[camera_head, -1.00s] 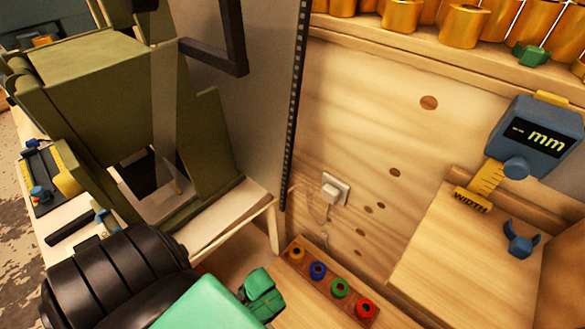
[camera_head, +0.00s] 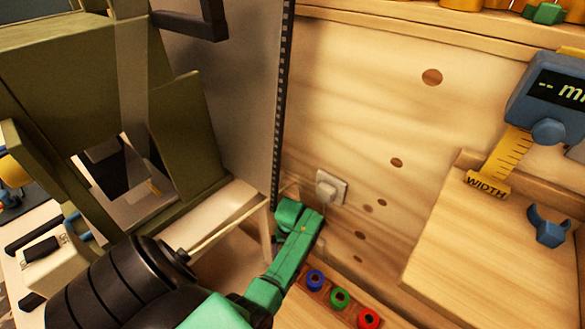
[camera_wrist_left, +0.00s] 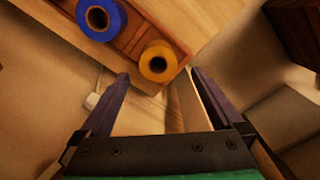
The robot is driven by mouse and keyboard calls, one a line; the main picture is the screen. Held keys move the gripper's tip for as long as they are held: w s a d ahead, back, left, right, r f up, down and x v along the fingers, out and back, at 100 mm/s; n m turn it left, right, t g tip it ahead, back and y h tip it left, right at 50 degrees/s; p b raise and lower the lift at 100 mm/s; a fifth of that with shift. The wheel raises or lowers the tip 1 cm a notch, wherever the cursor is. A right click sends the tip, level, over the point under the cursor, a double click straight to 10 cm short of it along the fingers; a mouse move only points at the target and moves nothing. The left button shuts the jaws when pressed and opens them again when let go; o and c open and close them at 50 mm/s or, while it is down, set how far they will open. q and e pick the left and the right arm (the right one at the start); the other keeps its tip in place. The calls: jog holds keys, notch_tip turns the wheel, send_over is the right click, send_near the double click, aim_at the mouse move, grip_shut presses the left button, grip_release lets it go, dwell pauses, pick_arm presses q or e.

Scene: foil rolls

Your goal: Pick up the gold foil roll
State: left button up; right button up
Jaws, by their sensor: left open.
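The gold foil roll (camera_wrist_left: 158,64) shows in the left wrist view, standing at the end of a wooden rack (camera_head: 313,293) beside the blue roll (camera_wrist_left: 100,16). Its round end with a dark centre hole faces the camera. In the head view my left arm hides it. My left gripper (camera_wrist_left: 160,74) is open and empty, its two dark fingers apart, with the gold roll just beyond and between the tips in that view. I cannot tell the remaining gap. In the head view the gripper's green body covers the rack's left end. My right gripper is not in view.
In the head view the blue (camera_head: 315,280), green (camera_head: 340,298) and red (camera_head: 368,318) rolls stand along the rack. A wooden wall with a white socket (camera_head: 331,188) rises behind. An olive machine (camera_head: 187,140) is at left, a width gauge (camera_head: 545,95) at right.

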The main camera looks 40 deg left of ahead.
pick_arm(q)
notch_tip(320, 180, down, 6)
jog(key=shift+w+d+f+b, duration=0.1)
jog(key=shift+b, duration=0.8)
jog(key=c, duration=1.5)
